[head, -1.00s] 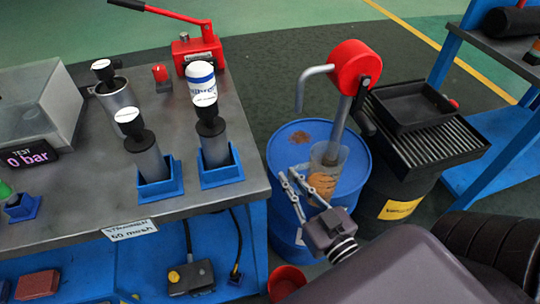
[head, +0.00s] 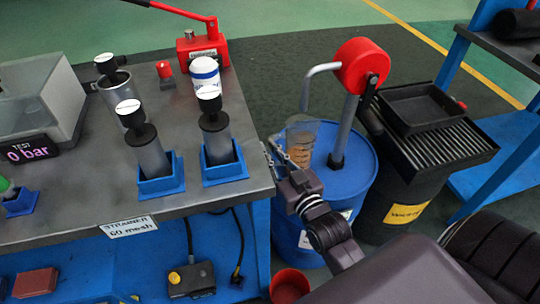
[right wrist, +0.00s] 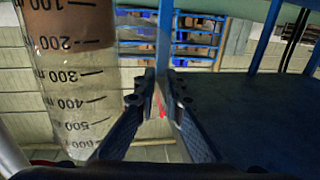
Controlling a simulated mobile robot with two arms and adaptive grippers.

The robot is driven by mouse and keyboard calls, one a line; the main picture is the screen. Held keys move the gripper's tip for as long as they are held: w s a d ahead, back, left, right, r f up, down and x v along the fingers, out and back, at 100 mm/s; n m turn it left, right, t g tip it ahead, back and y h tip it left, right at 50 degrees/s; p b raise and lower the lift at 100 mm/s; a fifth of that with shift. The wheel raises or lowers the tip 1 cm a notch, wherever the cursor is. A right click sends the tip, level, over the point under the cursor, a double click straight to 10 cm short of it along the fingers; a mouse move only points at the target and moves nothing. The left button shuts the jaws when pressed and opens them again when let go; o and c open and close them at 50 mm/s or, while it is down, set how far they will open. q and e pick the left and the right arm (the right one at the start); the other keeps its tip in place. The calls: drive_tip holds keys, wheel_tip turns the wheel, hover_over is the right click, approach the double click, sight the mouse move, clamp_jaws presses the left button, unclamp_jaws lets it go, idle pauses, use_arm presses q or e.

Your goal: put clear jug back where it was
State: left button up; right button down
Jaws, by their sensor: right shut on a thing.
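The clear jug (head: 301,132) is upright, with dark measuring marks and brown contents, at the left side of the blue drum (head: 352,183) in the head view. Its top appears just below the end of the bent spout pipe. It also fills the left of the right wrist view (right wrist: 72,75). My right gripper (head: 281,157) is at the jug's left side, its fingers close together on the jug; the exact grip is unclear. In the right wrist view the fingertips (right wrist: 160,92) nearly meet beside the jug's wall. My left gripper is out of view.
The red-headed pump (head: 362,66) stands on the blue drum. A dark drum with a black tray (head: 418,108) is to the right. The metal workbench (head: 100,218) with blue holders is left, its edge near my gripper. A red bucket (head: 290,284) is below.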

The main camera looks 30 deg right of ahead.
drive_tip(key=shift+f, duration=0.8)
drive_tip(key=c, duration=2)
unclamp_jaws()
drive_tip(key=shift+f, duration=0.1)
